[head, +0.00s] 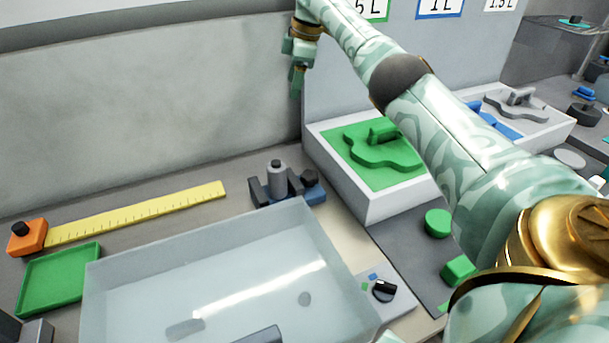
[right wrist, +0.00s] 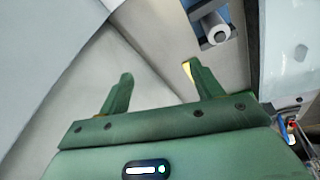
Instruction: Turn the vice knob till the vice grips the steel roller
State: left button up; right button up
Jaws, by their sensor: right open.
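The small blue-grey vice (head: 262,197) stands on the bench behind the clear tank. The grey steel roller (head: 277,180) stands upright between its jaws; I cannot tell whether the jaws touch it. The dark vice knob (head: 310,178) is on the vice's right side. My right gripper (head: 297,88) is high by the back wall, above and apart from the vice, open and empty. In the right wrist view its two green fingers (right wrist: 157,82) are spread, and the roller (right wrist: 214,28) shows beyond them near the top. My left gripper is not in view.
A clear tank (head: 205,250) fills the front middle. A white box with a green top (head: 340,160) stands right of the vice, under my right arm. A yellow ruler (head: 140,212), an orange block (head: 27,238) and a green tray (head: 58,280) lie at left.

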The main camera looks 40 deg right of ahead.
aim_at(311, 174)
jog(key=s+d+f+n+g+y+b, duration=0.3)
jog(key=s+d+f+n+b, duration=0.3)
jog(key=n, duration=0.3)
jog(key=x, duration=0.5)
jog(key=a+p+x, duration=0.1)
jog(key=x, duration=0.5)
jog(key=s+x, duration=0.1)
jog(key=x, duration=0.5)
jog(key=shift+s+a+r+p, duration=0.1)
jog(key=shift+a+r+p, duration=0.1)
jog(key=shift+p, duration=0.2)
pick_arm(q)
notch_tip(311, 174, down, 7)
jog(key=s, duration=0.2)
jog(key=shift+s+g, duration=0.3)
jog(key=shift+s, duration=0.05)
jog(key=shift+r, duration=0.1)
pick_arm(e)
jog(key=c, duration=1)
